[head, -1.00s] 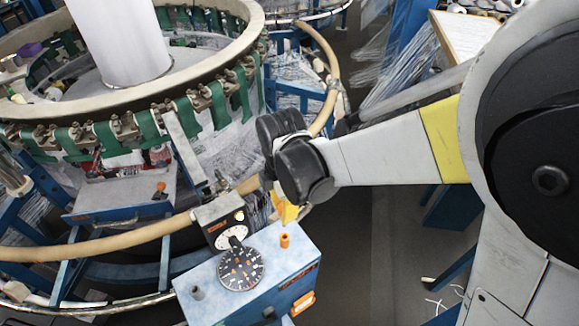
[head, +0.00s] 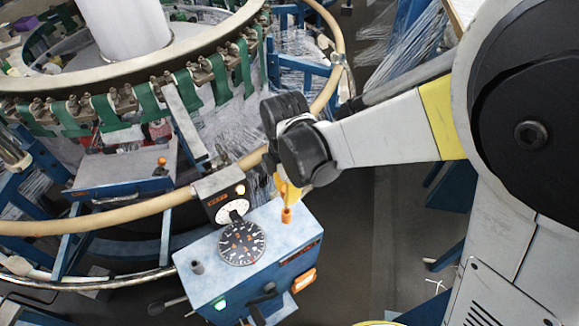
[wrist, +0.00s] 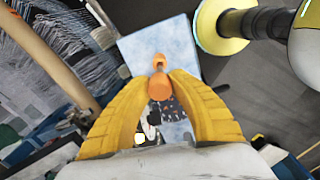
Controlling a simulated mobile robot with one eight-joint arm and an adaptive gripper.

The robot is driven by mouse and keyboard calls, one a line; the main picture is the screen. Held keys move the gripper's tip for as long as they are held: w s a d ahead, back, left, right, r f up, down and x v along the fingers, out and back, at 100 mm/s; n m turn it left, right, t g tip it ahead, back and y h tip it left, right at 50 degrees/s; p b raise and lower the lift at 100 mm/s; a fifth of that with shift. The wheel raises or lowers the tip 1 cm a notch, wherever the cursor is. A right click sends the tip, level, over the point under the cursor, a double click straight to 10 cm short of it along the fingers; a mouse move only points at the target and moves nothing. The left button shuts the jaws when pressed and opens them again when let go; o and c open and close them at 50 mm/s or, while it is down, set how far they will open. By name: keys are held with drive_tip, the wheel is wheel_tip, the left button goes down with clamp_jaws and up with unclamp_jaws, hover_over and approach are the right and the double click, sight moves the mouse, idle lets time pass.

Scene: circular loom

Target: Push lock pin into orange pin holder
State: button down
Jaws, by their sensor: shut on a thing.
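My gripper (head: 287,192) has yellow ribbed fingers pointing down over the blue control box (head: 190,285). In the head view its tips are right above the orange pin holder (head: 286,215), with no clear gap showing. In the wrist view the fingers close on an orange lock pin (wrist: 160,88), whose rounded end faces the camera. The orange pin holder (wrist: 157,62) shows just beyond the fingertips, close to the pin and nearly in line with it. The lock pin is hidden by the fingers in the head view, and I cannot tell whether it is inside the holder.
The box top also carries a black numbered dial (head: 242,243) and a grey knob (head: 197,268). A small meter unit (head: 222,192) stands just left of my gripper. The tan loom ring (head: 130,220) curves behind.

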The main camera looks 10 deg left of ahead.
drive_tip(key=shift+f+b, duration=1)
drive_tip(key=shift+f, duration=0.1)
drive_tip(key=shift+f, duration=0.1)
drive_tip(key=shift+f+b, duration=1.95)
drive_tip(key=shift+f, duration=0.2)
drive_tip(key=c, duration=1.2)
unclamp_jaws()
drive_tip(key=shift+r, duration=0.1)
wheel_tip(320, 180, up, 12)
drive_tip(key=shift+r, duration=0.1)
